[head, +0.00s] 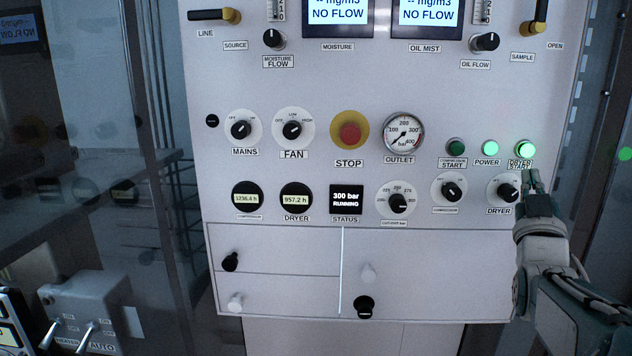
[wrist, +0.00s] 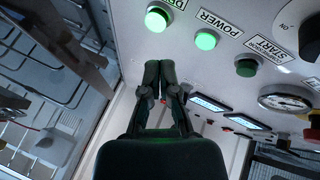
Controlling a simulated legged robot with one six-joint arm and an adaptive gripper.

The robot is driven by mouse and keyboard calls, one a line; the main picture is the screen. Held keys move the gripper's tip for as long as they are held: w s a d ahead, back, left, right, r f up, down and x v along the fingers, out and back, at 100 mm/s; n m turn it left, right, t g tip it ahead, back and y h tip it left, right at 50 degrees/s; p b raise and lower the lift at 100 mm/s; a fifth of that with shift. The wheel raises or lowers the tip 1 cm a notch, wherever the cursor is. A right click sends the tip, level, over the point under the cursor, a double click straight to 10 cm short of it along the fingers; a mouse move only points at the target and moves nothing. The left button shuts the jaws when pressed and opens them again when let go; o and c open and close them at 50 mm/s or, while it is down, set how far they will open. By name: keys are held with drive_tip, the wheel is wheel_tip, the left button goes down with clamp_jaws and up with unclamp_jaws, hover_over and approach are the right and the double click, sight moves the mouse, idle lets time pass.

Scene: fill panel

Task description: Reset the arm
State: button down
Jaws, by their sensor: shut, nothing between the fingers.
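My gripper (head: 533,181) is at the right side of the panel in the head view, just below the lit green DRYER START button (head: 526,149). In the wrist view my gripper (wrist: 159,66) has its two fingers together, with nothing between them. The DRYER START button also shows in the wrist view (wrist: 157,19), a little beyond the fingertips. Whether the fingertips touch the panel cannot be told. My arm comes in from the lower right of the head view and hides the panel's lower right corner.
The panel (head: 280,187) carries knobs, a red STOP button (head: 350,134), an OUTLET gauge (head: 403,133) and a status display (head: 346,199) reading "300 bar RUNNING". A lit POWER lamp (head: 490,148) is left of DRYER START. A grey switch box (head: 85,310) stands at lower left.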

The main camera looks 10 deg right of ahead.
drive_tip(key=s+a+f+g+y, duration=0.3)
drive_tip(key=a+f+g+y, duration=0.4)
drive_tip(key=a+f, duration=0.75)
drive_tip(key=s+a+f+n+g+y, duration=0.1)
drive_tip(key=s+a+f+g, duration=0.3)
drive_tip(key=s, duration=0.4)
drive_tip(key=s+a+f+n+g+y, duration=0.1)
drive_tip(key=s+a+f+g+y, duration=0.1)
drive_tip(key=s+a+f+g, duration=0.2)
drive_tip(key=s+a+f, duration=0.2)
drive_tip(key=s+f, duration=0.1)
drive_tip(key=s, duration=0.1)
drive_tip(key=shift+a+f+g+y, duration=0.15)
drive_tip(key=shift+a+g+y, duration=0.2)
drive_tip(key=shift+g+y, duration=0.05)
drive_tip(key=shift+w, duration=0.1)
